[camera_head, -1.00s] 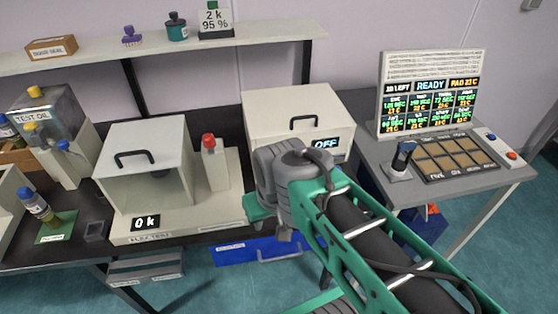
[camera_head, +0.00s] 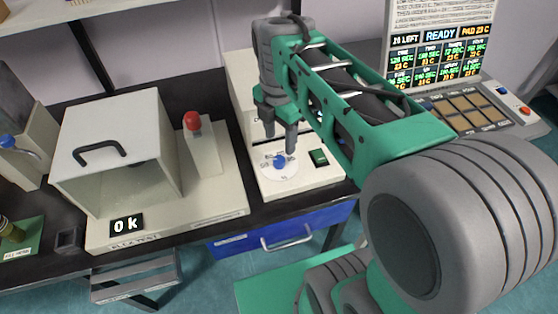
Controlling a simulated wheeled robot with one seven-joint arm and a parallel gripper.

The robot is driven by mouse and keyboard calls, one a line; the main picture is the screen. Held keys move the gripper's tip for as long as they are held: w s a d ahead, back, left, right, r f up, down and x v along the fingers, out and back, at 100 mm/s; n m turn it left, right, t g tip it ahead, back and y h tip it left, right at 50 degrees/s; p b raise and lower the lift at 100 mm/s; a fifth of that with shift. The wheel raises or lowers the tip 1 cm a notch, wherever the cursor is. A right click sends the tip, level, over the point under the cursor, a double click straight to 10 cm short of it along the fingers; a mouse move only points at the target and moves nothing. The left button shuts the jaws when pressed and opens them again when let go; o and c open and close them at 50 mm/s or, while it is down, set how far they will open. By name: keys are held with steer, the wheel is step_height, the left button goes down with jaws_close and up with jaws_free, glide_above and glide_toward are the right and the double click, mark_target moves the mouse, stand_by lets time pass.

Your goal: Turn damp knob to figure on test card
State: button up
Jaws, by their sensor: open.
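A blue knob (camera_head: 281,161) sits on a round white dial (camera_head: 266,172) on the front ledge of the cream machine (camera_head: 238,95) in the middle. The dial's marks are too small to read, so I cannot tell where the knob points. My gripper (camera_head: 280,139) is open and points down just above the knob, one finger to each side in the picture. The fingertips look apart from the knob. My arm covers much of this machine and its display. The test card on the shelf is out of view now.
A dark green switch (camera_head: 318,157) sits right of the dial. A lit screen (camera_head: 440,62) reads READY. A blue drawer (camera_head: 283,233) is below.

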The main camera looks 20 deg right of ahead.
mark_target(279, 158)
steer(key=n, duration=0.2)
steer(key=w+n, duration=0.1)
steer(key=n, duration=0.1)
steer(key=shift+w+f, duration=0.1)
steer(key=shift+f, duration=0.3)
steer(key=shift+f+n+b, duration=0.15)
steer(key=shift+n+b, duration=0.15)
steer(key=shift+n, duration=0.1)
step_height(279, 158, down, 7)
steer(key=shift+f+b, duration=0.2)
steer(key=shift+b, duration=0.15)
jaws_close()
